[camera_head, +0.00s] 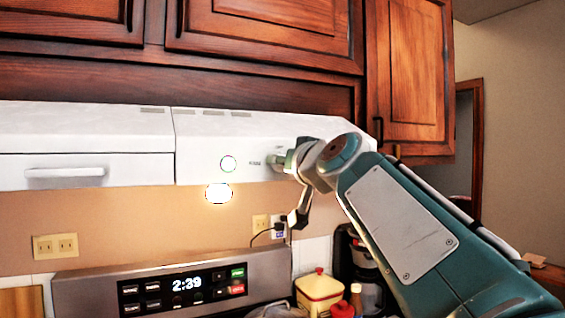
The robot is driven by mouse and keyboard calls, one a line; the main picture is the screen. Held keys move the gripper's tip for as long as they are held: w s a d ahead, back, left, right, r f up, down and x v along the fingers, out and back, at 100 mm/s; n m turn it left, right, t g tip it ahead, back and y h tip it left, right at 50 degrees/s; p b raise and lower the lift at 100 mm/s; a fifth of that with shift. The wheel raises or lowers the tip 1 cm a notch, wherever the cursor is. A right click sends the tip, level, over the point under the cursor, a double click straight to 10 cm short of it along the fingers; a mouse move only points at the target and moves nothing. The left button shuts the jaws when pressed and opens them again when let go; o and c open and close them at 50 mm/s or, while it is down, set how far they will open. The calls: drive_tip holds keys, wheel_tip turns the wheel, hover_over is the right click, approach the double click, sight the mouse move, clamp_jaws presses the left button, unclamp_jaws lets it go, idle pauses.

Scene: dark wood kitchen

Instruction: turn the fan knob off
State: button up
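My gripper (288,188) is at the right part of the hood front, right of the label. One finger is up against or close to the hood face, and the other hangs below, so it looks open. Whether the upper finger touches the hood, or hides a second knob there, I cannot tell. My arm covers the hood's right end.
Dark wood cabinets (265,30) are above the hood. A bright hood light (218,193) glows below the knob. The stove panel (180,288) reads 2:39.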

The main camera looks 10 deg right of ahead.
drive_tip(key=shift+n, duration=0.3)
drive_tip(key=n, duration=0.4)
drive_tip(key=shift+a, duration=0.1)
drive_tip(key=n, duration=0.5)
drive_tip(key=shift+a+f+n, duration=0.1)
drive_tip(key=shift+n, duration=0.3)
drive_tip(key=n, duration=0.5)
drive_tip(key=shift+f, duration=0.15)
drive_tip(key=shift+f+n, duration=0.15)
drive_tip(key=shift+n, duration=2.05)
drive_tip(key=shift+w+f, duration=0.1)
drive_tip(key=o, duration=1.1)
drive_tip(key=shift+a, duration=0.2)
drive_tip(key=shift+r, duration=0.2)
